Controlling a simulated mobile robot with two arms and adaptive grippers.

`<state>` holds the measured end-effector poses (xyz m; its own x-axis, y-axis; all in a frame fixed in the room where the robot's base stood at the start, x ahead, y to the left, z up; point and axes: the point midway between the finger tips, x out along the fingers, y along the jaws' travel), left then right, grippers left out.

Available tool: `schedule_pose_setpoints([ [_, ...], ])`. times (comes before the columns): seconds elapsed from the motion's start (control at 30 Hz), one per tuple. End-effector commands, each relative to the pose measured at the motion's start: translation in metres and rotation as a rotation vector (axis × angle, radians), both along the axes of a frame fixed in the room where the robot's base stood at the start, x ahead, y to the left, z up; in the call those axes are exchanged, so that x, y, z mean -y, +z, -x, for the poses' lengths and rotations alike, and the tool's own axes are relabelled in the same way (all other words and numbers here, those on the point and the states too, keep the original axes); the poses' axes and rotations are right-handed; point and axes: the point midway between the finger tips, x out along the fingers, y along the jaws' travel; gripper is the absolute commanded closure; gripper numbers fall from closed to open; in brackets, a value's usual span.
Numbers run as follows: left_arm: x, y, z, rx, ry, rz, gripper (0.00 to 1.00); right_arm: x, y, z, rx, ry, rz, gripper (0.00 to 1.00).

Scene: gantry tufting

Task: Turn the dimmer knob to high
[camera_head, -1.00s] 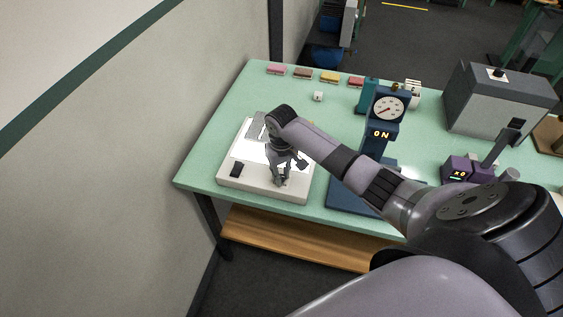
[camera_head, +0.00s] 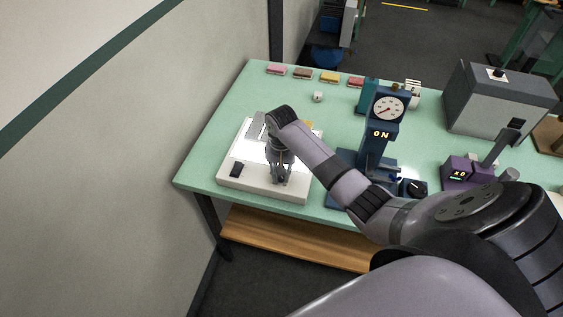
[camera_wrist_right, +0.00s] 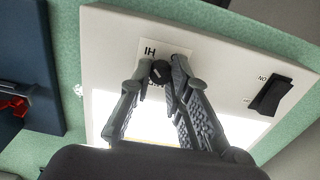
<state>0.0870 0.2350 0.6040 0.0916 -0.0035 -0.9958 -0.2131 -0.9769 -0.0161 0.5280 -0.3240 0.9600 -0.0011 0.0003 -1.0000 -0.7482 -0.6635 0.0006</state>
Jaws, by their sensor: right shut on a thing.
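The white light box (camera_head: 261,190) stands at the table's left front, its panel lit. My right gripper (camera_head: 278,184) points down at the box's front right part. In the right wrist view, my gripper (camera_wrist_right: 165,66) is shut on the small dark dimmer knob (camera_wrist_right: 160,72), one finger on each side. A label with HI (camera_wrist_right: 150,50), upside down in this view, lies beside the knob. The knob's pointer is not clear, and the fingers hide other marks around it. A black rocker switch (camera_wrist_right: 270,94) is on the same box. My left gripper is not in view.
A purple unit (camera_head: 461,171) and a grey box (camera_head: 492,104) are farther right. Several coloured pads (camera_head: 329,77) lie along the back edge. A wall rises at the left.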

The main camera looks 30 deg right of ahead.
Motion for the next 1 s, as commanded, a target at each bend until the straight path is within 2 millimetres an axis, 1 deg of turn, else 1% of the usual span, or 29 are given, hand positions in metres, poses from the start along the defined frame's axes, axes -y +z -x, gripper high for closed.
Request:
schedule_pose_setpoints([
  [0.2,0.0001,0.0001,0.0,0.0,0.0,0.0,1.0,-0.0001,0.0009,-0.001,0.004,-0.032,0.0,1.0],
  [0.57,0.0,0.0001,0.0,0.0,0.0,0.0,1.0,0.0001,0.0012,-0.0012,0.004,-0.035,0.0,1.0],
  [0.6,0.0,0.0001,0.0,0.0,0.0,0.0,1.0,0.0001,0.0012,-0.0013,0.004,-0.035,0.0,0.82],
  [0.9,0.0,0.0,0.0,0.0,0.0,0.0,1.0,0.0001,0.0006,-0.0006,0.002,-0.034,-0.001,0.62],
  [1.0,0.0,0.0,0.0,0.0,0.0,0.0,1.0,0.0001,0.0005,-0.0005,0.001,-0.034,0.0,0.62],
])
